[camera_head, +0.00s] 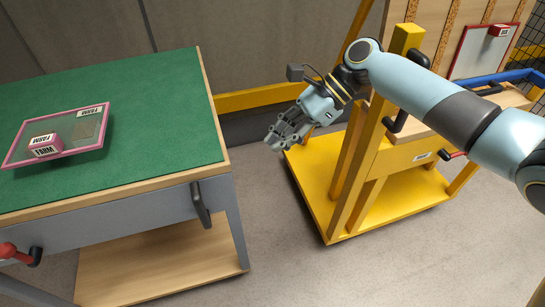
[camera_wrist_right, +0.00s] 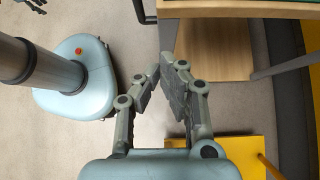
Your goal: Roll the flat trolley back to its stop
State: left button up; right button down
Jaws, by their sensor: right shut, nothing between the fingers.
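A flat green-topped trolley (camera_head: 150,150) with grey sides and a wooden lower shelf (camera_head: 165,262) stands at the left. Dark fingers of my left gripper (camera_wrist_right: 38,5) show at that view's top left edge. I cannot make out a stop.
A yellow frame trolley (camera_head: 330,225) with a black handle (camera_head: 398,113) stands right of my gripper. A yellow rail (camera_head: 255,99) runs behind. Grey floor is clear between them.

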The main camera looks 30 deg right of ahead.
jog(key=b+x, duration=0.1)
jog(key=x, duration=0.8)
jog(key=shift+a+b, duration=0.25)
jog(key=shift+b, duration=0.1)
jog(key=shift+f, duration=0.1)
